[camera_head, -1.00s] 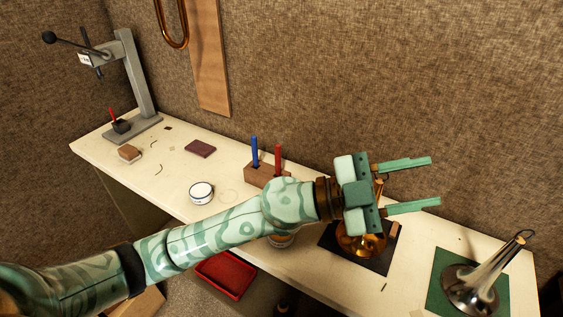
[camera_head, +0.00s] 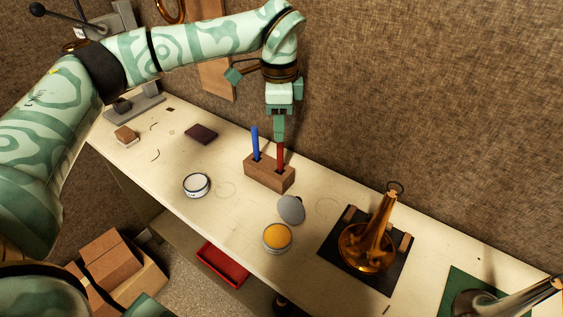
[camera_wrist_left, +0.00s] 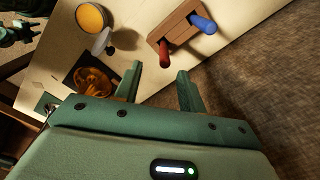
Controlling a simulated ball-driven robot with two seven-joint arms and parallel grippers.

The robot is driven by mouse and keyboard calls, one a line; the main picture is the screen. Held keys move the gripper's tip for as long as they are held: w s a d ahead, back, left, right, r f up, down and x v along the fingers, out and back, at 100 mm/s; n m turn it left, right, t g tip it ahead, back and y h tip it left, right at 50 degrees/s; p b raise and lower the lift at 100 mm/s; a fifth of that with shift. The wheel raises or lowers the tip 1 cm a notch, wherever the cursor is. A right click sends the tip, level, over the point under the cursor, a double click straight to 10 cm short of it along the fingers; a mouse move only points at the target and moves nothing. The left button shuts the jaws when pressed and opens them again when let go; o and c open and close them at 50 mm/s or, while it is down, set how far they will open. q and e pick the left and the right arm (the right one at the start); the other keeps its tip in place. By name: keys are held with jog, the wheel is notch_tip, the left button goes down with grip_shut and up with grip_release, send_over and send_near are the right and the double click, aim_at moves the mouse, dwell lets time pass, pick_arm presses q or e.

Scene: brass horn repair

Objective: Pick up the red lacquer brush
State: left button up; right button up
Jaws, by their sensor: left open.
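The red lacquer brush (camera_head: 280,158) stands upright in a wooden block (camera_head: 262,178), beside a blue brush (camera_head: 255,142). In the left wrist view the red brush (camera_wrist_left: 166,54) shows end-on, just beyond the gap between my fingertips. My left gripper (camera_head: 279,136) points down above the red brush; its open fingers also show in the left wrist view (camera_wrist_left: 159,72). The fingers look apart from the brush, though the head view overlaps them with its top. A green part at the upper left of the wrist view may be my right gripper, too cut off to read.
A white-lidded tin (camera_head: 196,185), an open amber tin (camera_head: 277,237) and its leaning lid (camera_head: 291,209) stand in front of the block. A brass bell piece (camera_head: 368,245) sits on a dark mat at right. A dark red pad (camera_head: 201,134) lies at left.

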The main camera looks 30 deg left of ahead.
aim_at(280, 154)
pick_arm(q)
jog(key=f, duration=0.4)
jog(key=shift+w, duration=0.2)
jog(key=shift+s+f+b, duration=0.1)
jog(key=shift+f+b, duration=0.2)
jog(key=shift+f, duration=0.25)
jog(key=f, duration=0.1)
jog(key=f+b, duration=0.1)
jog(key=f, duration=0.3)
jog(key=shift+w+a+f, duration=0.15)
jog(key=shift+w, duration=0.2)
grip_shut()
